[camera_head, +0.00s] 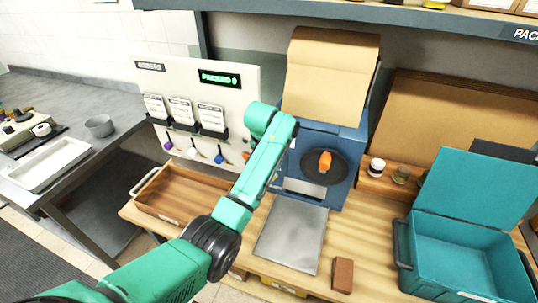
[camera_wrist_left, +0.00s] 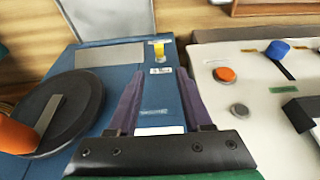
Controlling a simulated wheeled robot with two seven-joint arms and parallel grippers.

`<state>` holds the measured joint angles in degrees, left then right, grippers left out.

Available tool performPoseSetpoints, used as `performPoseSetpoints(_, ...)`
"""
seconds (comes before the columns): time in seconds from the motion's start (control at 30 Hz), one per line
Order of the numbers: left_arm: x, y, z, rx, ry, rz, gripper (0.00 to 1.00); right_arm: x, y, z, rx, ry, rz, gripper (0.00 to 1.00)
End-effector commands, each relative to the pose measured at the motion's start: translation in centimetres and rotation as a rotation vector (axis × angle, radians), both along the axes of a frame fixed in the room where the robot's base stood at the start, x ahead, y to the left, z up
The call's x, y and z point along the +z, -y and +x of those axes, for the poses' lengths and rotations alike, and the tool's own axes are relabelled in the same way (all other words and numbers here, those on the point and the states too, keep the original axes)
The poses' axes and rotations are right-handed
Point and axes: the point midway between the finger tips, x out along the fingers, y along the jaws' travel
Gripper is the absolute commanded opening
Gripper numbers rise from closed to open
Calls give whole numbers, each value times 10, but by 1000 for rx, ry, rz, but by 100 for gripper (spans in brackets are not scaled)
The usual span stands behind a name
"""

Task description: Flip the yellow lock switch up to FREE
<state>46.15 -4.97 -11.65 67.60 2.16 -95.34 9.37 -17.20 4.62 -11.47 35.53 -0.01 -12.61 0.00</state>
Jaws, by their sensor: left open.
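The yellow lock switch (camera_wrist_left: 159,48) is a small tab on the blue machine's front (camera_wrist_left: 155,95), with a small light label beside it. In the left wrist view it stands just beyond my left gripper's fingertips, roughly in line with the gap between them. My left gripper (camera_wrist_left: 160,73) is open and empty, its two dark fingers spread over the blue face. In the head view my green arm reaches to the left side of the blue machine (camera_head: 342,150) and hides the switch and the fingers. My right gripper is in neither view.
A black dial (camera_wrist_left: 72,115) with an orange knob (camera_wrist_left: 16,135) is close on the left in the wrist view. The white holder board (camera_head: 190,100) stands left of the machine. A metal plate (camera_head: 292,235), a brown block (camera_head: 342,275) and a teal case (camera_head: 460,250) are on the bench.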

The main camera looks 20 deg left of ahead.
Motion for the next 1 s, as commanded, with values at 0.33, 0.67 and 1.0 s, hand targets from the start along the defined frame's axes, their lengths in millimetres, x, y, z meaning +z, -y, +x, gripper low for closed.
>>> performPoseSetpoints(0.33, 46, 0, -16, -2, -1, -2, 50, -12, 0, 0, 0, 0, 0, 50)
performPoseSetpoints(0.67, 47, 0, -16, -1, -1, -1, 50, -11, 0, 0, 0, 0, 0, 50)
performPoseSetpoints(1.0, -68, -33, -103, -4, -17, -12, 50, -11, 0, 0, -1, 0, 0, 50)
